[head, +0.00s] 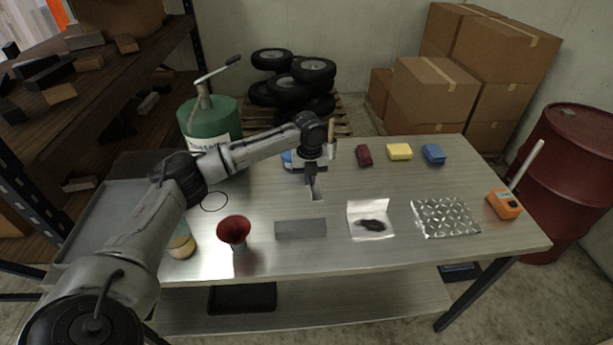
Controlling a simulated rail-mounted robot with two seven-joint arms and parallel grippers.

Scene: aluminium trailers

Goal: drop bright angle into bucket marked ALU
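My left gripper (313,179) points down over the middle of the metal-topped table (280,260). A small pale, shiny piece (318,190), perhaps the bright angle, shows right at its fingertips. I cannot tell whether the fingers are closed on it or it lies on the table beneath them. A bright folded sheet (357,231) with a dark clump on it lies to the right. No marking ALU can be read on anything in view. My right gripper is not in view.
A grey flat bar (300,229), red funnel-like cup (233,230) and tread plate (445,217) lie along the front. Red (364,155), yellow (399,152) and blue (433,154) blocks sit at the back. An orange device (504,204) stands at the right edge. A green drum (212,117) stands behind my arm.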

